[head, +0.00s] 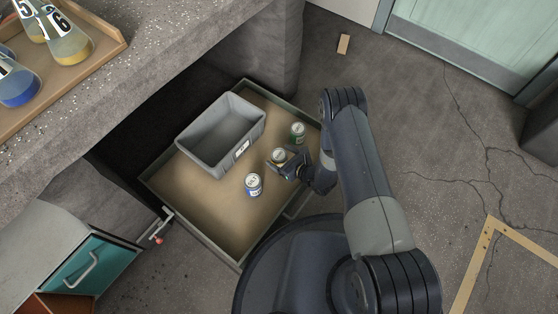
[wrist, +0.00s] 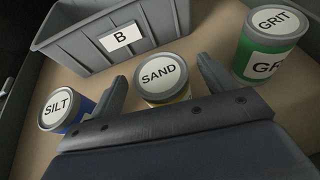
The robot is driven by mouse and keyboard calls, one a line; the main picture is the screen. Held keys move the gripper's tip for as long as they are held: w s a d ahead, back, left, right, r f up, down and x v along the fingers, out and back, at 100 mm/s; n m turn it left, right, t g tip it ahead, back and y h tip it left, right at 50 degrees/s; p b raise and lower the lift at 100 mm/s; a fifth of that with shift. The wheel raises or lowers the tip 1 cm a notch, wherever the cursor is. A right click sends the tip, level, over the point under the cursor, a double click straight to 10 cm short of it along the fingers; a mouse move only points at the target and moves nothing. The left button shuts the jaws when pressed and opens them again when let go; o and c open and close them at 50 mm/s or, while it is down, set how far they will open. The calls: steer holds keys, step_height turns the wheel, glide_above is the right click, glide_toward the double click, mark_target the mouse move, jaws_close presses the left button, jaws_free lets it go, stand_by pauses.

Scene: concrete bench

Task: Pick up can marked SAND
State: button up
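The can marked SAND (wrist: 163,77) has a white lid and a yellowish body, and stands upright on the drawer floor. It also shows in the head view (head: 278,155). My gripper (wrist: 162,72) is open, with one finger on each side of the SAND can and a small gap visible on both sides. In the head view my gripper (head: 287,163) reaches the can from the right. The can's lower body is hidden behind the gripper.
A blue SILT can (head: 254,185) stands to the left and a green GRIT can (head: 297,133) to the right in the wrist view. A grey bin marked B (head: 205,163) stands behind them. The open drawer (head: 215,258) has raised walls; a concrete bench (head: 185,50) overhangs it.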

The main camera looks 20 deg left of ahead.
steer(key=c, duration=1.3)
